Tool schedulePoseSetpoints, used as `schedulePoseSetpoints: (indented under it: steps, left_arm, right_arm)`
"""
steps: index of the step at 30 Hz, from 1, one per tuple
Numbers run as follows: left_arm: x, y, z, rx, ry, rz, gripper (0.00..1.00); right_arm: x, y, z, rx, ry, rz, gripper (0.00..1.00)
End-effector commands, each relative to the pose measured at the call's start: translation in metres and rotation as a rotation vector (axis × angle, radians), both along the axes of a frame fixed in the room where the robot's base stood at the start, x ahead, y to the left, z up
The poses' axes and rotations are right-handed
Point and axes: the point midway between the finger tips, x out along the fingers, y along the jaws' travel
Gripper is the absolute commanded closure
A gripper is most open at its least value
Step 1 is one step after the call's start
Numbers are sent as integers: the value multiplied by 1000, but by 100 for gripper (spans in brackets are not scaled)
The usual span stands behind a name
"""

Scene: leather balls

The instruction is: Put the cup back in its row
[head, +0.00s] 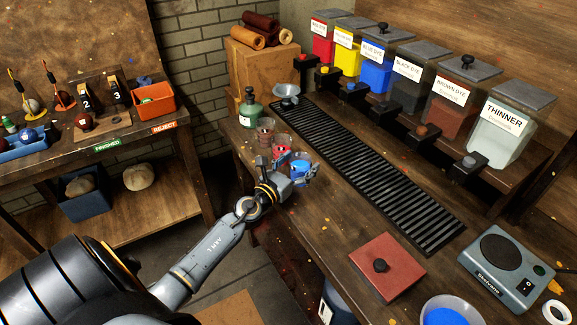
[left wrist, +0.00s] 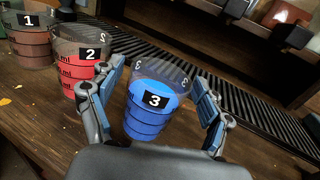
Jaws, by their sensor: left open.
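Cup 3 (left wrist: 148,122), clear with blue liquid and a number 3 label, is between the spread fingers of my left gripper (left wrist: 160,78). Gaps show between the cup and both fingers. In the head view, blue cup 3 (head: 300,166) is partly hidden by the left gripper (head: 301,174). Cup 2 (left wrist: 78,68), with red liquid, and cup 1 (left wrist: 31,40), with brownish liquid, stand in a line to its left on the bench. I cannot tell whether cup 3 touches the wood. My right gripper is out of view.
A black slatted grate (head: 370,170) runs beside the cups. Dye dispensers (head: 450,98) line the back. A red lidded slab (head: 388,268) and a scale (head: 505,268) sit nearer.

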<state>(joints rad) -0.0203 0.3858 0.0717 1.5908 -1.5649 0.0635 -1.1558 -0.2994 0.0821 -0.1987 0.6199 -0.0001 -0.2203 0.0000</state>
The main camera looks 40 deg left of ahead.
Motion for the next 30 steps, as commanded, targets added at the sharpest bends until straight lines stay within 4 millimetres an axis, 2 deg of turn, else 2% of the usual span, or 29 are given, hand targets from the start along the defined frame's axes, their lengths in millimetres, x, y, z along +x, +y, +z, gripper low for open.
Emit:
schedulePoseSetpoints:
  steps: [9,15,21,30]
  left_arm:
    - [-67,0,-5,2,6,0,21]
    - [-101,0,-5,0,4,0,21]
    - [-116,0,-2,0,2,0,21]
    - [-117,0,-1,0,2,0,21]
  right_arm:
    - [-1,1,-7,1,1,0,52]
    - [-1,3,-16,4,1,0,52]
    - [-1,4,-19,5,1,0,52]
    - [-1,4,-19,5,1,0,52]
